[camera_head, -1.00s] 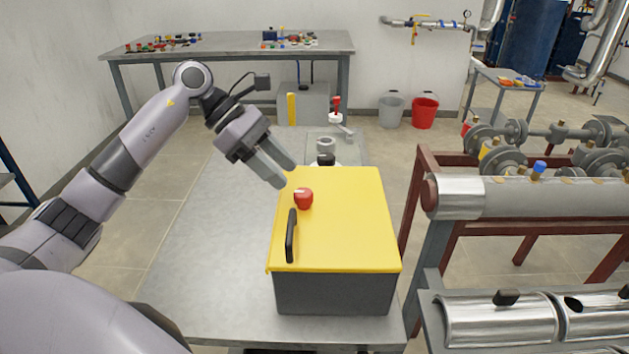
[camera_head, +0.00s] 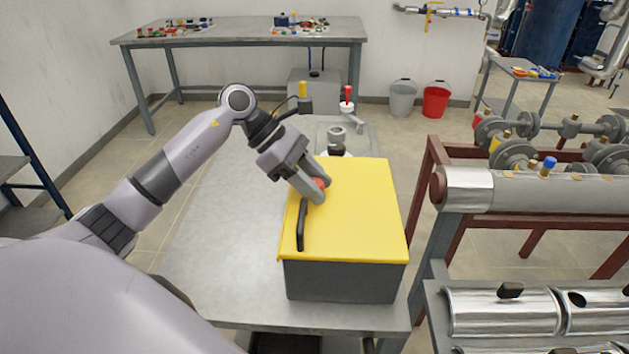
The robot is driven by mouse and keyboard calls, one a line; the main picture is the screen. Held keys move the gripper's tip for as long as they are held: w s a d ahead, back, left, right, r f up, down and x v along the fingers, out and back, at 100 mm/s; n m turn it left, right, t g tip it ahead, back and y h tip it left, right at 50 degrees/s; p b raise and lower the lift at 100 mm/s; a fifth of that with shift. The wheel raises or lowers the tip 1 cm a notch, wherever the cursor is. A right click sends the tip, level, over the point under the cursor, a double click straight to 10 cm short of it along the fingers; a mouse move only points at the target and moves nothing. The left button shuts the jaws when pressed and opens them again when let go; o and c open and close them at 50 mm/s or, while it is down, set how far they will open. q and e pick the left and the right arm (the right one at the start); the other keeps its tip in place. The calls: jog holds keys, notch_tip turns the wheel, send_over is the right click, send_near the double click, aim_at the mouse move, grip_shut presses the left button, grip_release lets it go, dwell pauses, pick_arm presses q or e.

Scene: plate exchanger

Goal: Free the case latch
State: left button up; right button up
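A grey case (camera_head: 340,282) with a yellow lid (camera_head: 362,220) stands shut on the metal table. A black handle (camera_head: 301,226) lies along the lid's left side. The red latch (camera_head: 321,184) is on the lid near its far left corner, mostly hidden by my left gripper (camera_head: 319,193). The gripper's fingers reach down from the upper left, around or right at the latch. Red shows between and beside the fingers, but I cannot tell whether they are closed on it. My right gripper is not in view.
The metal table (camera_head: 215,230) is clear to the left of the case. A pipe rack (camera_head: 540,195) stands close on the right. Behind the case are small fittings (camera_head: 337,137). A back bench (camera_head: 240,38) holds small parts. A grey bucket (camera_head: 403,97) and a red bucket (camera_head: 435,101) stand on the floor.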

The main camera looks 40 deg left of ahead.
pick_arm(q)
jog(key=shift+n+t+b, duration=0.3)
jog(key=shift+n+b, duration=0.1)
jog(key=shift+b, duration=0.05)
jog(key=n+t+b, duration=0.1)
jog(key=n+t+y+b, duration=0.1)
jog(key=n, duration=0.1)
jog(key=shift+f+y, duration=0.15)
jog(key=shift+y, duration=0.15)
jog(key=n+t+y+b, duration=0.1)
jog(key=n+y+b, duration=0.1)
jog(key=n, duration=0.1)
jog(key=n+t+y+b, duration=0.2)
jog(key=n, duration=0.1)
jog(key=shift+d+n, duration=0.1)
jog(key=shift+n, duration=0.2)
jog(key=n+y+b, duration=0.2)
jog(key=n+y, duration=0.1)
jog(key=n, duration=0.1)
jog(key=shift+r+t+b, duration=0.2)
jog(key=shift+t+b, duration=0.1)
jog(key=shift+n+y, duration=0.5)
jog(key=shift+n, duration=0.1)
jog(key=shift+n+y+b, duration=0.5)
jog(key=shift+n+y, duration=0.2)
jog(key=shift+n, duration=0.4)
jog(key=shift+y, duration=0.3)
jog(key=shift+g, duration=0.4)
